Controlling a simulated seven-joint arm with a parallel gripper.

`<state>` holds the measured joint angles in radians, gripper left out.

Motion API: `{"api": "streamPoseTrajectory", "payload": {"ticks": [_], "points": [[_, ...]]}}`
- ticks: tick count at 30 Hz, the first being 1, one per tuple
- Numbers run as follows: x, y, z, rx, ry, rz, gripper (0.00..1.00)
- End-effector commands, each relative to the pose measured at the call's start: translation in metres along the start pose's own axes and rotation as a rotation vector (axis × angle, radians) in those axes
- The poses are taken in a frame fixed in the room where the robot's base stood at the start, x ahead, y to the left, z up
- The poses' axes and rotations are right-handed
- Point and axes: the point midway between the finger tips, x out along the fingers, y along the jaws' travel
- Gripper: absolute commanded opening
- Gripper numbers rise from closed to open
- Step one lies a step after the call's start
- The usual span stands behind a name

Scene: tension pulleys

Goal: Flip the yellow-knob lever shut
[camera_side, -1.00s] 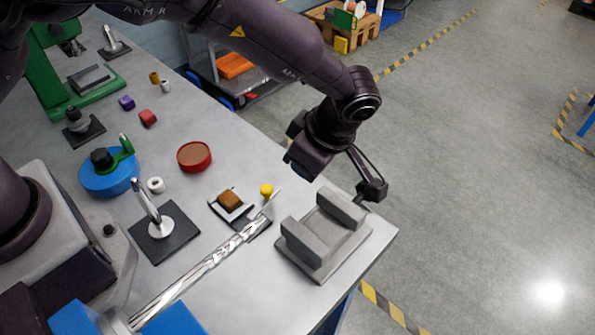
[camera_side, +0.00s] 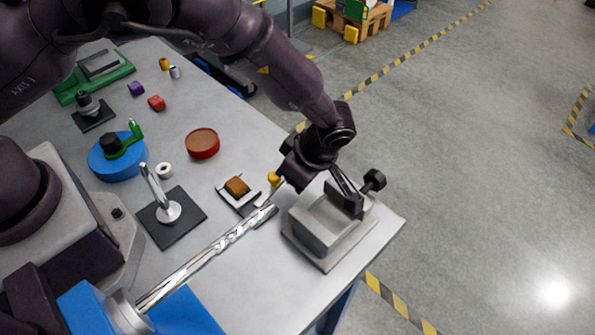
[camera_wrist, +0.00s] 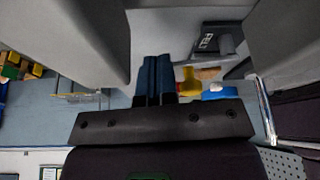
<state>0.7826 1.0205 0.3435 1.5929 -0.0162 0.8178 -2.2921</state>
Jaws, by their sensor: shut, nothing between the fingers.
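The lever's yellow knob (camera_side: 273,179) stands on a thin stem beside my wrist in the side view, left of the grey vise (camera_side: 312,232). In the wrist view the yellow knob (camera_wrist: 189,82) shows just right of my fingers. My gripper (camera_side: 351,207) is shut and empty, with its fingertips low at the vise's far jaw. In the wrist view my gripper (camera_wrist: 155,62) shows two dark fingers together between grey vise surfaces. I cannot tell whether they touch the vise. The lever's base is partly hidden.
A white tray with a brown block (camera_side: 237,185) sits left of the knob. A red round dish (camera_side: 202,143) stands farther back. The vise's dark handle (camera_side: 374,181) sticks out right.

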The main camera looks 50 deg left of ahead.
Motion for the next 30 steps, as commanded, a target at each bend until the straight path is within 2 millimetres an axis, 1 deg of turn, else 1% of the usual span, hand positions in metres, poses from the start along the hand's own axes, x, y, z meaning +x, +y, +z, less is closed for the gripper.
{"api": "streamPoseTrajectory", "payload": {"ticks": [30], "points": [[0.005,0.004,-0.013,-0.168,0.001,-0.067,0.00]]}}
